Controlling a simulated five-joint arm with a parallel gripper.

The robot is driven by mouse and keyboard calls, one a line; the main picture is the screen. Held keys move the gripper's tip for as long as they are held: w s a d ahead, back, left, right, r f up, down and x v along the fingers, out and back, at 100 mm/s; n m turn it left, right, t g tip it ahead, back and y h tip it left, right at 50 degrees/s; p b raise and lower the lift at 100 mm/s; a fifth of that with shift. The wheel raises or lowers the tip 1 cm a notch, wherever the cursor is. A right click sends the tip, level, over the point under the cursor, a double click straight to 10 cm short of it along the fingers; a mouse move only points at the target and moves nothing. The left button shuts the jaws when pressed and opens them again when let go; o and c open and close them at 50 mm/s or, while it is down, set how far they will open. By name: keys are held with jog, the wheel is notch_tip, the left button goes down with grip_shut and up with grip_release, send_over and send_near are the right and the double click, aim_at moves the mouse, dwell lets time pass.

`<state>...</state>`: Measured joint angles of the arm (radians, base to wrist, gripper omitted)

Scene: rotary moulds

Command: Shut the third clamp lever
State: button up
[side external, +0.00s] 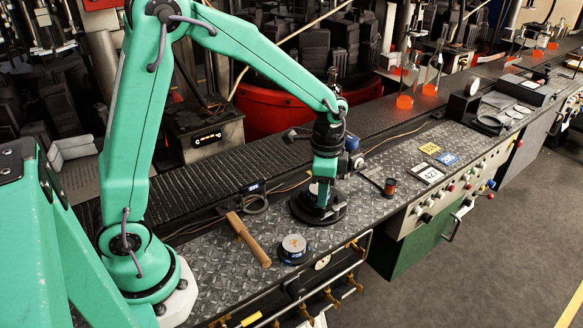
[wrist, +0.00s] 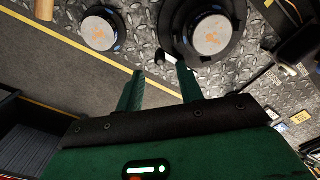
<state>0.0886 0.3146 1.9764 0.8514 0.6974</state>
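Several brass-coloured levers (side external: 330,297) sit on thin rods below the bench's front edge; I cannot tell if these are the clamp levers, which is third, or whether any is shut. My gripper (side external: 320,194) points down over a black round base (side external: 332,213) on the bench, and its fingertips are hard to make out there. In the wrist view my gripper (wrist: 160,76) has two green fingers apart with nothing between them. The black round base (wrist: 178,35), with a silver disc marked in orange, lies beyond the right finger. No clamp lever is clear in the wrist view.
A second silver-topped disc (side external: 293,246) and a wooden-handled tool (side external: 247,238) lie left of the black base. A small dark red cylinder (side external: 390,187) and number plates (side external: 429,174) are to the right. A dark conveyor (side external: 240,165) runs behind. Grey floor (side external: 480,270) is open in front.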

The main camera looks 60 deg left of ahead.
aim_at(333, 209)
jog(key=shift+f, duration=2.65)
jog(key=shift+c, duration=0.5)
grip_shut()
